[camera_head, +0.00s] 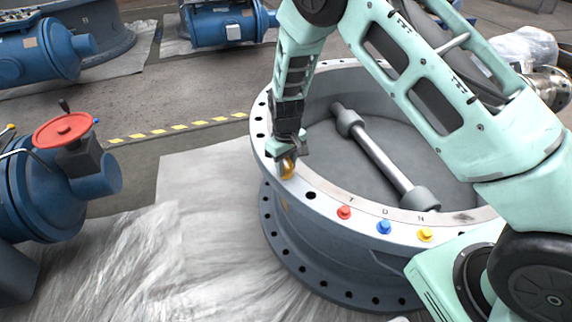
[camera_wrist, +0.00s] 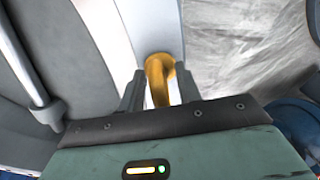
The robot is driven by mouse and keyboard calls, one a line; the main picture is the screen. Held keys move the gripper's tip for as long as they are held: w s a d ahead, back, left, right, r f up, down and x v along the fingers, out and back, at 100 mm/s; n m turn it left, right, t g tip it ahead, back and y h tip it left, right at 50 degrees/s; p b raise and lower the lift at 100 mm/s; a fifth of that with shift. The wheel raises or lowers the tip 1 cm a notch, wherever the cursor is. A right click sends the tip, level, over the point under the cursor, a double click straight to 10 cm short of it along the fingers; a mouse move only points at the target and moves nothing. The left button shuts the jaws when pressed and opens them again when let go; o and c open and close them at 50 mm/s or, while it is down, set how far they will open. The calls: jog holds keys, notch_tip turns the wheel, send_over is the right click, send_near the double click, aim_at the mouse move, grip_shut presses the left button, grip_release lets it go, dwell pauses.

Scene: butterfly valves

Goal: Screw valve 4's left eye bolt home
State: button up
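The gold eye bolt (camera_head: 287,168) stands at the left part of the valve's grey flange rim (camera_head: 262,147). My gripper (camera_head: 287,152) reaches down onto it from above, fingers pointing at the rim. In the wrist view the eye bolt (camera_wrist: 160,78) stands between the two fingers of my gripper (camera_wrist: 159,85), with a narrow gap beside it. The fingers look open around the ring, and contact is not clear. The bolt's thread and its seat in the rim are hidden.
Red (camera_head: 344,212), blue (camera_head: 383,227) and yellow (camera_head: 425,235) knobs stand on the near rim. A grey shaft (camera_head: 380,158) crosses the valve's inside. A blue valve with a red handwheel (camera_head: 66,130) is at left. The sheeted floor (camera_head: 205,220) is clear between.

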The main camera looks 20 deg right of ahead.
grip_shut()
jog(key=shift+r+m+p, duration=0.1)
jog(key=shift+m+p, duration=0.2)
